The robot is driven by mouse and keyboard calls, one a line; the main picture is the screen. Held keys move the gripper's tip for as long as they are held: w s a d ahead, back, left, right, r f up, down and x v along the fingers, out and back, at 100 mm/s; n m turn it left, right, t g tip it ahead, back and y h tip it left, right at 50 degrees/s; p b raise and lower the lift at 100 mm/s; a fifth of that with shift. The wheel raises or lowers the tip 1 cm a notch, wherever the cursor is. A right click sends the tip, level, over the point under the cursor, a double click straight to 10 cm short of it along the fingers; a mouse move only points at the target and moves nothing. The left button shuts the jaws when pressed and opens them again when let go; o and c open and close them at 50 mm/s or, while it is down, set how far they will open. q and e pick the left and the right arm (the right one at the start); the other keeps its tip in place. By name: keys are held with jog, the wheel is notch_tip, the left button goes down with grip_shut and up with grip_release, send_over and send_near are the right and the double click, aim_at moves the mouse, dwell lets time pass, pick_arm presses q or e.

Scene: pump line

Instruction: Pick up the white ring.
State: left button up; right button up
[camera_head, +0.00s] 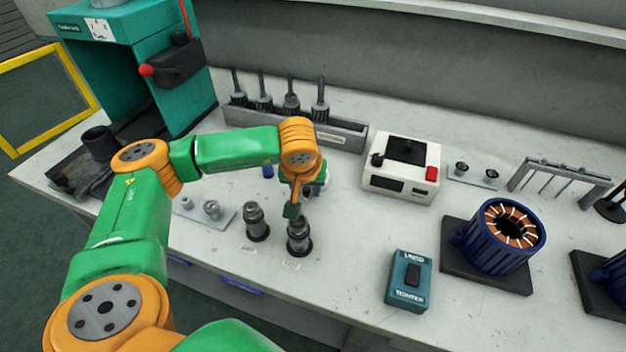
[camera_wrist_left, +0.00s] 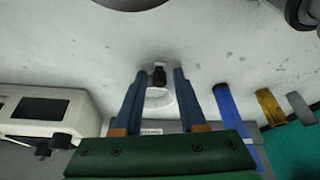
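My left gripper (camera_wrist_left: 160,82) shows in the left wrist view with its two blue fingers apart. A small white rounded piece, which looks like the white ring (camera_wrist_left: 160,98), lies between the fingers, with a small black part at its far side. Gaps show between it and both fingers. In the head view my left gripper (camera_head: 291,210) hangs over the bench behind two dark metal cylinders. A bit of white shows at its right side, but the ring cannot be made out clearly there. My right gripper is not in view.
Two dark cylinders (camera_head: 298,238) (camera_head: 256,222) stand close in front. A grey rack (camera_head: 345,134) with several shafts is behind.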

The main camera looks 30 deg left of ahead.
pick_arm(q)
grip_shut()
jog(key=shift+r, duration=0.45)
jog(key=s+d+r, duration=0.2)
jog(key=s+r, duration=0.2)
jog(key=s+d+r, duration=0.2)
jog(key=s+r, duration=0.1)
jog(key=r, duration=0.1)
jog(key=s+d+r, duration=0.2)
jog(key=s+r, duration=0.2)
jog(key=shift+s, duration=0.35)
jog(key=shift+s+d, duration=0.2)
jog(key=shift+s, duration=0.2)
jog(key=shift+c, duration=2.3)
grip_release()
